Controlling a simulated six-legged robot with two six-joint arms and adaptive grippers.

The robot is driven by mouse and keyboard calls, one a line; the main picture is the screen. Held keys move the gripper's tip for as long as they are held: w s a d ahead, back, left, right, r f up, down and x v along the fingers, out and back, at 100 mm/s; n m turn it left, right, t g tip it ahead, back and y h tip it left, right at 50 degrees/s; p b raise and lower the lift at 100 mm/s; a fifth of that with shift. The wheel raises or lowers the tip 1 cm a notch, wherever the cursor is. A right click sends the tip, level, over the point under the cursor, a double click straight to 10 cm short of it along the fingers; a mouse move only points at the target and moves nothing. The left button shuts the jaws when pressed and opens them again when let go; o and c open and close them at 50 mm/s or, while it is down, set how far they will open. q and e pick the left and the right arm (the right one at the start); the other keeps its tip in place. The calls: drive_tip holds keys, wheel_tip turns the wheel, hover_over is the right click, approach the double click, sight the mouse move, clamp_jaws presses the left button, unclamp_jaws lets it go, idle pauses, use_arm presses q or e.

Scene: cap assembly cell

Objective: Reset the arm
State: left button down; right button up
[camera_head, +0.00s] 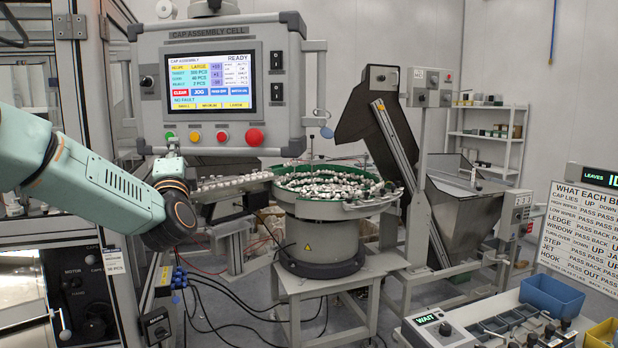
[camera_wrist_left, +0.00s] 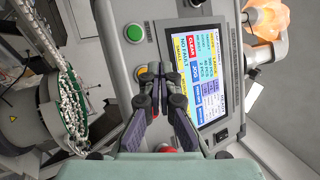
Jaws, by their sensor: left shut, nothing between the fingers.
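My left arm (camera_head: 95,180) comes in from the left in the head view. My right gripper is not in view.
The control panel (camera_head: 290,115) has a lit screen (camera_head: 210,78) reading READY and a row of buttons. A bowl feeder (camera_head: 325,225) with a green rim and many caps stands to the right. A blue bin (camera_head: 552,296) and a WAIT box (camera_head: 438,330) are at lower right.

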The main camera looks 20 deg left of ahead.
use_arm(q)
drive_tip(key=w+d+f+n+g+h+b, duration=0.1)
drive_tip(key=d+f+n+h, duration=0.35)
drive_tip(key=f, duration=0.45)
drive_tip(key=w+d+f+n+g+h+b, duration=0.1)
drive_tip(key=d+f+n+h, duration=0.2)
drive_tip(key=d+f+h, duration=0.45)
drive_tip(key=s+d+f+n+g+b, duration=0.1)
drive_tip(key=s+d+f+g, duration=0.2)
drive_tip(key=f, duration=0.7)
drive_tip(key=s+d+f+n+g+b, duration=0.15)
drive_tip(key=d+f, duration=0.25)
drive_tip(key=f, duration=0.6)
drive_tip(key=s+d+f+n+g+h+b, duration=0.1)
drive_tip(key=s+d+f+g+b, duration=0.2)
drive_tip(key=s+f, duration=0.6)
drive_tip(key=s+d+f+n+g+h+b, duration=0.1)
drive_tip(key=s+d+f+g+h, duration=0.1)
drive_tip(key=s+d+f, duration=0.65)
drive_tip(key=s+f+m+g+b, duration=0.1)
drive_tip(key=s+f+g+b, duration=0.5)
drive_tip(key=s+f, duration=1.2)
drive_tip(key=s+g, duration=0.1)
drive_tip(key=s, duration=0.3)
drive_tip(key=shift+s+a+m, duration=0.15)
drive_tip(key=shift+a+m, duration=0.15)
